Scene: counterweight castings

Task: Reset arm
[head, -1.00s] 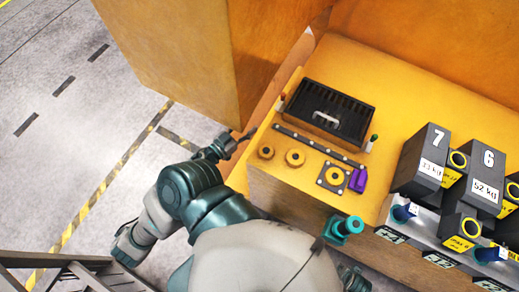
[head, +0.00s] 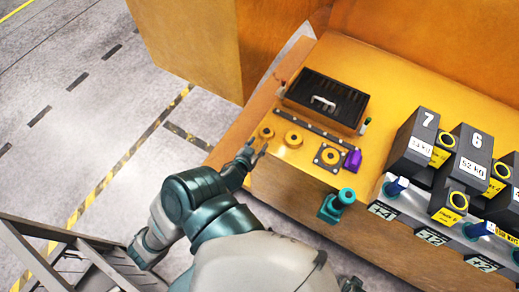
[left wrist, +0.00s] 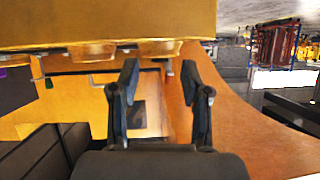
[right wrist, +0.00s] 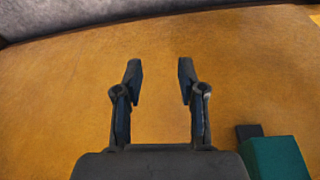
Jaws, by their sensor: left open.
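My left gripper (head: 257,150) is at the left front edge of the yellow console top (head: 390,90), close to the round yellow knobs. In the left wrist view its two dark fingers (left wrist: 160,82) are apart with nothing between them, and the console's underside or edge fills the top of that picture. My right gripper shows only in the right wrist view (right wrist: 159,80). Its fingers are apart and empty, in front of a plain orange-yellow surface (right wrist: 60,90). In the head view my body hides the right gripper.
The console carries a black vented box with a handle (head: 325,100), yellow knobs (head: 293,139), a purple block (head: 352,160) and a teal fitting (head: 335,205). Numbered dark weights (head: 415,142) stand at the right. A yellow cabinet (head: 200,45) stands behind; open floor (head: 60,110) lies left.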

